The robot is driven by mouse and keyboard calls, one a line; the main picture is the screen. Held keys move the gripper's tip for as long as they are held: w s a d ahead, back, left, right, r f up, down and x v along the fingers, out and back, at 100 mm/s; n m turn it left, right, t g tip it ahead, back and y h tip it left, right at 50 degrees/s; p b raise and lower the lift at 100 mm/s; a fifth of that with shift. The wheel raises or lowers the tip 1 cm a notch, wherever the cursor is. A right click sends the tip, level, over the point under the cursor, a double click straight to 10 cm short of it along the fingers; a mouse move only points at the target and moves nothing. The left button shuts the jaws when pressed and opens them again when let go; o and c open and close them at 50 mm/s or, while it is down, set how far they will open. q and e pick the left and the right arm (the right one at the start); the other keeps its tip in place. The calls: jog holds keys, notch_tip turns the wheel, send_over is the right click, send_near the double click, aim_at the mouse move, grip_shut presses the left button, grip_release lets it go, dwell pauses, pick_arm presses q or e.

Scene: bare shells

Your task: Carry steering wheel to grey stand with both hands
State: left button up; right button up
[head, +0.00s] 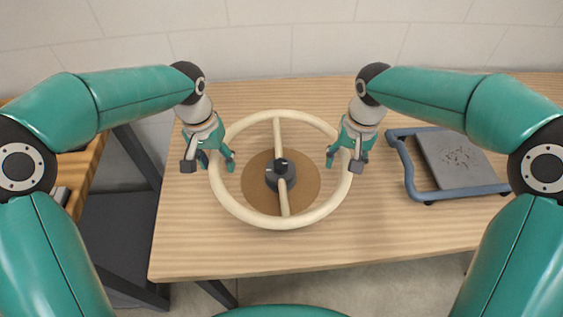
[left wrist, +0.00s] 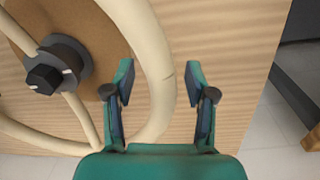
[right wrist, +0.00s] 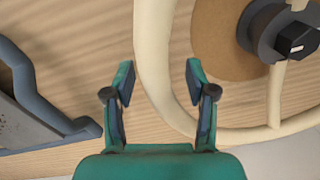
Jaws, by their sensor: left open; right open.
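A cream steering wheel (head: 237,213) with a dark hub (head: 281,176) lies over a round brown mat (head: 254,192) on the wooden table. My left gripper (head: 210,165) is open at the wheel's left rim. In the left wrist view the rim (left wrist: 158,75) passes between its open fingers (left wrist: 160,80). My right gripper (head: 345,165) is open at the right rim. In the right wrist view the rim (right wrist: 152,70) passes between its fingers (right wrist: 160,82), nearer the left one. Neither gripper is closed on the rim.
A blue-framed stand with a grey speckled plate (head: 455,160) is on the table to the right. Bare tabletop (head: 200,250) lies in front of the wheel. Another wooden surface (head: 85,175) is at the far left, across a gap.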

pick_arm(q)
jog(key=shift+c, duration=0.2)
grip_shut()
pick_arm(e)
grip_shut()
pick_arm(q)
jog(key=shift+w+r, duration=0.1)
jog(key=shift+r, duration=0.1)
pick_arm(e)
jog(key=shift+w+r, duration=0.1)
jog(key=shift+r, duration=0.05)
